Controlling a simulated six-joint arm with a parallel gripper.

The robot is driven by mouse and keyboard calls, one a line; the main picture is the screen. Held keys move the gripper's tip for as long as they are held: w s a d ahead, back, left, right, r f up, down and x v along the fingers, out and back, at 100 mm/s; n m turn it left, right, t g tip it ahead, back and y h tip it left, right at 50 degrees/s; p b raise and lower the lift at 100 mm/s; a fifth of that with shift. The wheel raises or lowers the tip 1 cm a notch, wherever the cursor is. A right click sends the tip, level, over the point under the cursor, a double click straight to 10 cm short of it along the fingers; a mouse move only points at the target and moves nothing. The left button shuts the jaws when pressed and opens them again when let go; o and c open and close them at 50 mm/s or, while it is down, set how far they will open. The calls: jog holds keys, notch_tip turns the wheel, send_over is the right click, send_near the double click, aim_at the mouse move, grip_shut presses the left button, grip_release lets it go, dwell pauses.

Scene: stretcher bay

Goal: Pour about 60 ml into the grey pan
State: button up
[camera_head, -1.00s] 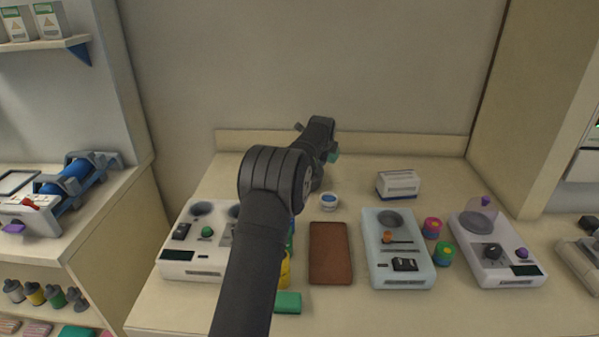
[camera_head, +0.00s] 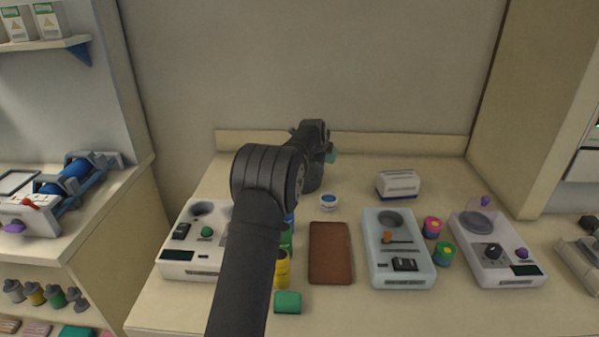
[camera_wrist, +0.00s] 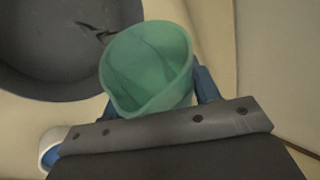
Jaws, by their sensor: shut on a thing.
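My gripper (camera_wrist: 152,95) is shut on a green translucent cup (camera_wrist: 150,60), with blue fingers at its sides. The cup's open mouth and pouring lip show in the wrist view; I cannot tell how much liquid is inside. In the head view only a bit of the cup (camera_head: 332,156) shows beside my wrist. The grey pan (camera_wrist: 45,60) is in the upper left of the wrist view, close beside the cup in the picture, with dark streaks on its inner surface. In the head view I cannot make out the pan apart from my arm.
A small white-and-blue jar (camera_head: 328,202) stands near my wrist. A brown mat (camera_head: 330,255), a white box (camera_head: 397,184), and several devices, such as the pale blue one (camera_head: 400,262), occupy the bench. Yellow (camera_head: 282,268) and green (camera_head: 287,302) items lie near my forearm.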

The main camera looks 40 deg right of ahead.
jog(key=shift+w+a+f, duration=0.1)
jog(key=shift+w+a, duration=0.1)
dwell(0.5)
jog(key=shift+s+d+r, duration=0.25)
jog(key=shift+s+d, duration=0.15)
jog(key=shift+d, duration=0.05)
jog(key=shift+s+d+r+m+t+y, duration=0.1)
jog(key=shift+r+m+t+y, duration=0.2)
jog(key=shift+m+t+y, duration=0.3)
jog(key=shift+f+m+t+y, duration=0.6)
jog(key=shift+f+t+y, duration=0.3)
jog(key=shift+y, duration=0.2)
jog(key=shift+r, duration=0.3)
jog(key=shift+r+t+y, duration=0.1)
jog(key=shift+t+y, duration=0.2)
jog(key=shift+y, duration=0.1)
